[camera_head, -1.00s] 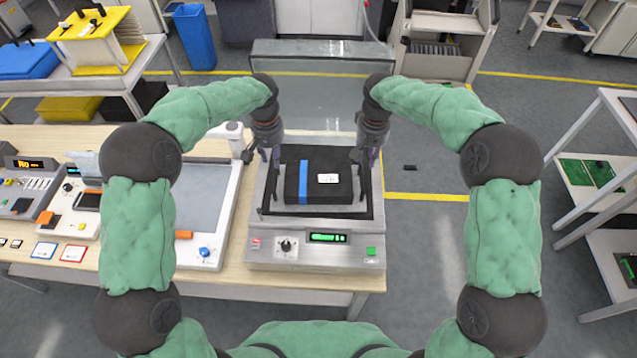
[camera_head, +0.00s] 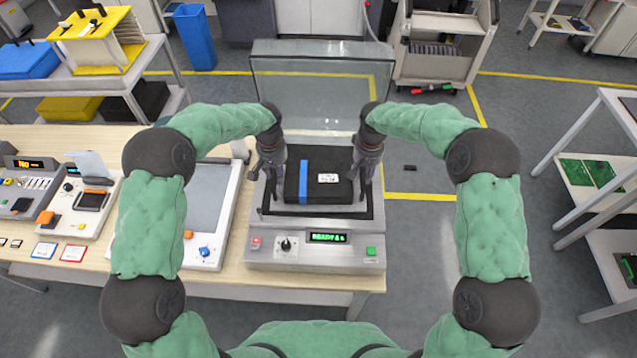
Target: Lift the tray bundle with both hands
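The tray bundle (camera_head: 337,189) is a black block with a blue strap and a white label. It sits in the open well of a grey machine (camera_head: 262,228) with a green lit display. My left gripper (camera_head: 276,192) is at the bundle's left side, fingers pointing down into the well. My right gripper (camera_head: 364,190) is at its right side in the same pose. Both are very close to the bundle's sides. Whether the fingers touch it, and how far they are closed, is too small to tell.
The machine's clear lid (camera_head: 312,95) stands raised behind the well. A flat grey-topped device (camera_head: 205,210) is to the left on the wooden table (camera_head: 235,282). A shelf rack (camera_head: 590,170) stands at the far right. The floor right of the table is mostly clear.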

